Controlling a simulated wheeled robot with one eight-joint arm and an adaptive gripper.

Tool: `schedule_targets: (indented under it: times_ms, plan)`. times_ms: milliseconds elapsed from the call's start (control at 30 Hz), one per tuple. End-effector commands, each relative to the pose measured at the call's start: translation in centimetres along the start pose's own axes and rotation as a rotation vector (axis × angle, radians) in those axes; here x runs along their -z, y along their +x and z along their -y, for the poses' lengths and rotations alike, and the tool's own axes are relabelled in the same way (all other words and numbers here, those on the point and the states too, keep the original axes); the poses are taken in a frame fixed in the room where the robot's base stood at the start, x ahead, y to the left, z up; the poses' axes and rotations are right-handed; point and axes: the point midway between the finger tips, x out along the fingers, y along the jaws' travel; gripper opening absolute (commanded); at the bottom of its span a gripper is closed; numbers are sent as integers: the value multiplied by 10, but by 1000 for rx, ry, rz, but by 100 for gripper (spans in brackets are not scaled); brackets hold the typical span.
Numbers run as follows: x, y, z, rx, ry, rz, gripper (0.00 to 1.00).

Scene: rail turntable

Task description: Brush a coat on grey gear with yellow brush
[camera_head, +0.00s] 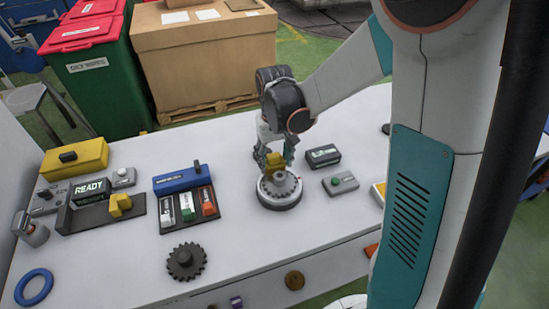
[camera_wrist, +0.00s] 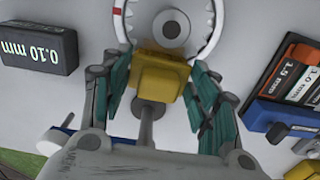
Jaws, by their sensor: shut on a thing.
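My gripper (camera_head: 275,158) is shut on a yellow block-like piece, seemingly the yellow brush (camera_head: 274,163), above the round turntable (camera_head: 279,203). In the wrist view the yellow brush (camera_wrist: 160,78) sits between the teal finger pads of my gripper (camera_wrist: 162,68). A grey toothed part, seemingly the grey gear (camera_head: 283,186), lies on the turntable under the brush. The wrist view shows the turntable's pale rim with a red mark (camera_wrist: 117,12) and a grey round hub (camera_wrist: 171,26). Whether the brush touches the gear is hidden.
A dark gear (camera_head: 187,261) lies at the front. A blue-backed rack (camera_head: 180,180) with labelled pieces stands left of the turntable. A black box (camera_head: 322,156) and a grey button box (camera_head: 340,183) are close on the right. A READY unit (camera_head: 90,192) and blue ring (camera_head: 34,287) are farther left.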

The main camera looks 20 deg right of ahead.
Motion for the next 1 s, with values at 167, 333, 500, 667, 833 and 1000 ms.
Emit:
schedule_targets:
  times_ms: [167,333,500,667,833,1000]
  plan:
    - [0,-14,0,0,0,0,36]
    - [0,-27,0,0,0,0,36]
    - [0,-39,0,0,0,0,36]
    - [0,-50,0,0,0,0,36]
    - [0,-63,0,0,0,0,36]
    - [0,-69,0,0,0,0,36]
